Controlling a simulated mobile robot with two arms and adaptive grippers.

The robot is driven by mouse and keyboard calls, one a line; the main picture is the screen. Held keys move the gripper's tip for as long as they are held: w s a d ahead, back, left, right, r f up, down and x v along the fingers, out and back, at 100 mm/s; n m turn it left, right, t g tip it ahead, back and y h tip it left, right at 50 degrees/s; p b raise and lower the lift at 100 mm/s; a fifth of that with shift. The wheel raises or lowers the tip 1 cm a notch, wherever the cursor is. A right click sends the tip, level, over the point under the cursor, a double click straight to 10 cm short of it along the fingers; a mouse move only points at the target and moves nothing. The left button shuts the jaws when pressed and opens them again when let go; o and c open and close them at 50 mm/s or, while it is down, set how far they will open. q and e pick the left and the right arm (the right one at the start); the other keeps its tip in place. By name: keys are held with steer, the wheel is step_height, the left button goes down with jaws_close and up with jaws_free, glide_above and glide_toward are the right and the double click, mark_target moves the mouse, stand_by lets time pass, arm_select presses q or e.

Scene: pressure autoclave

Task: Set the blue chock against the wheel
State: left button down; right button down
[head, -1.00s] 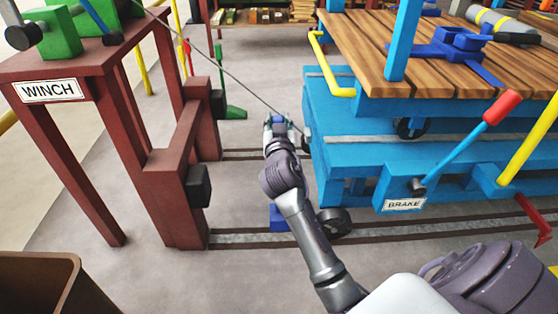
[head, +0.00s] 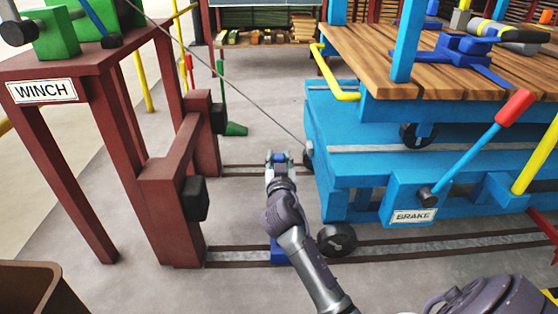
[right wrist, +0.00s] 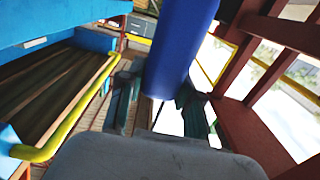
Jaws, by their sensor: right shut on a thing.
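My right gripper (head: 279,158) is shut on a blue part of the chock, which shows in the right wrist view as a thick blue cylinder (right wrist: 183,50) between the fingers. In the head view, a blue block of the chock (head: 277,252) shows at the near rail, partly behind my right forearm. The link between the block and the held part is hidden. The dark cart wheel (head: 337,240) stands on the near rail just right of the block. My forearm covers the space between them, so I cannot tell whether they touch. My left gripper is not in view.
The blue cart (head: 365,165) with a wooden deck (head: 400,45) is on the right, with a red-handled brake lever (head: 478,145). The dark red winch frame (head: 170,200) stands left. A cable (head: 235,85) runs from the winch to the cart.

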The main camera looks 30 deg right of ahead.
steer(key=shift+r, duration=0.15)
steer(key=c, duration=1.2)
jaws_free()
steer(key=shift+f, duration=0.2)
steer(key=o, duration=0.4)
steer(key=shift+s+r, duration=0.1)
steer(key=shift+r, duration=0.05)
